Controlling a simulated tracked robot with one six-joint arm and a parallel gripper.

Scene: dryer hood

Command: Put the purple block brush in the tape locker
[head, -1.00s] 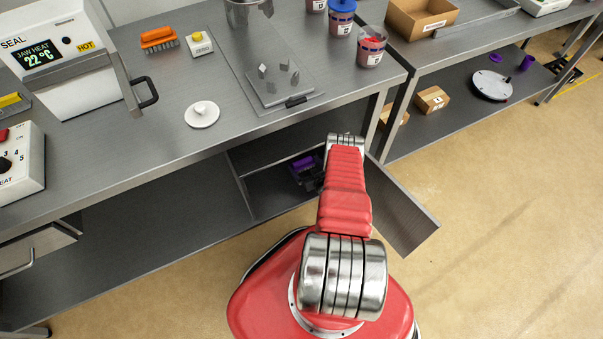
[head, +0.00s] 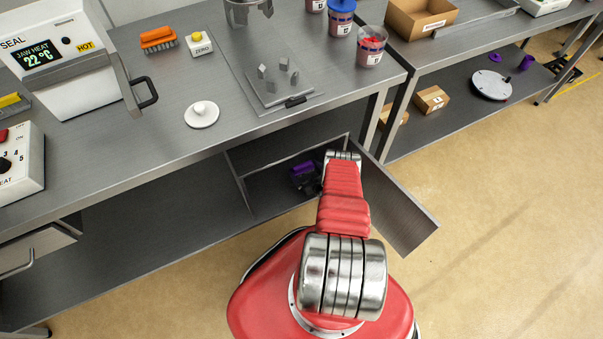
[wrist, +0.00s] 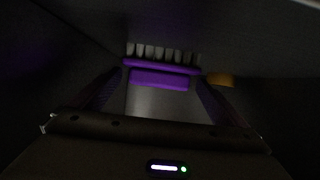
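The purple block brush (wrist: 160,72) shows in the wrist view, with a row of pale bristle tufts along its far side. My gripper (wrist: 160,82) has one finger at each end of the brush and appears shut on it. In the head view the brush (head: 303,167) and the dark gripper (head: 306,185) are inside an open compartment under the bench, which appears to be the tape locker (head: 238,165). Its door (head: 405,215) stands open to the right. The compartment is dark, and whether the brush touches its floor cannot be told.
A small orange thing (wrist: 220,79) lies just right of the brush in the wrist view. The compartment's left wall edge (head: 245,192) and the bench top's front edge (head: 260,130) are close to my arm. An orange brush (head: 158,39) lies on the bench.

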